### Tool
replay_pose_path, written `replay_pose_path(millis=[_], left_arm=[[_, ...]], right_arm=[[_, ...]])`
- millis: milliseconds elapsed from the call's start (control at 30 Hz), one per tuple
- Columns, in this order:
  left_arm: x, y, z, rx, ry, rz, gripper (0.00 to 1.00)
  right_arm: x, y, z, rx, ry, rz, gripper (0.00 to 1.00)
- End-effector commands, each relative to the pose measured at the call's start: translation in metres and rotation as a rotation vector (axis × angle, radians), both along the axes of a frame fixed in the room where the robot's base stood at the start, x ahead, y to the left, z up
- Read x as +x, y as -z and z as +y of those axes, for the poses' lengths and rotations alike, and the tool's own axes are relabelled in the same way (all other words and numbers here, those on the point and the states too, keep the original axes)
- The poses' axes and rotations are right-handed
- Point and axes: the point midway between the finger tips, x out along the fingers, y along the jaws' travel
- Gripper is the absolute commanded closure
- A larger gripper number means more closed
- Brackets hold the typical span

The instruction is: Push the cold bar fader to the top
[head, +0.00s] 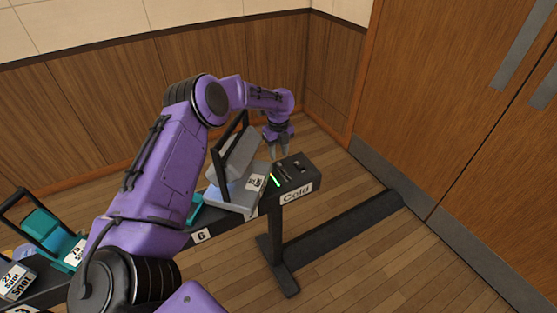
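The dark fader box (312,180) with a white "Cold" label (296,193) stands at the end of the bar. Its top carries small dark slots and pale marks (298,167); which piece is the fader knob is too small to tell. A lit green strip (275,180) shows at its left edge. My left gripper (279,153) points down at the box's far left edge, its fingertips close to the top; I cannot tell whether they touch. Its finger gap is too small to judge. My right gripper is out of view.
A grey lamp (236,155) in a black yoke stands left of the box. A "6" label (201,236) marks the bar. Teal lamps (42,226) and a "Spot" box (18,282) are at lower left. A black floor stand (340,235) and open wooden floor lie right.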

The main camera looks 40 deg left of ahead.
Motion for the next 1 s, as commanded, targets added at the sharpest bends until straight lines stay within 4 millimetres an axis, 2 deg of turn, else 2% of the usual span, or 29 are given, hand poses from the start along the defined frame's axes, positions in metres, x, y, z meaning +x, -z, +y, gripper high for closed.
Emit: replay_pose_path(millis=[100, 200, 333, 867, 933, 1000], left_arm=[[0.001, -0.028, 0.000, -0.001, 0.000, -0.004, 0.61], [0.000, -0.047, 0.000, -0.001, 0.000, -0.003, 0.61], [0.000, -0.060, 0.001, 0.000, -0.001, 0.000, 0.61], [0.000, -0.063, 0.001, 0.000, 0.000, 0.001, 0.61], [0.001, -0.061, -0.003, 0.002, -0.008, -0.005, 0.61], [0.005, -0.053, -0.018, 0.011, -0.037, -0.029, 0.61]], right_arm=[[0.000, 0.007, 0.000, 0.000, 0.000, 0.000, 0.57], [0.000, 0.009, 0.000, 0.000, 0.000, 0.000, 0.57], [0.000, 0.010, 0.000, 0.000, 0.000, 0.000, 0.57], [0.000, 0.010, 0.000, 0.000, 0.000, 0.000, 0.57], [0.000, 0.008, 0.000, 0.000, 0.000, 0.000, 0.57], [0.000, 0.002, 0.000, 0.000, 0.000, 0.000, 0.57]])
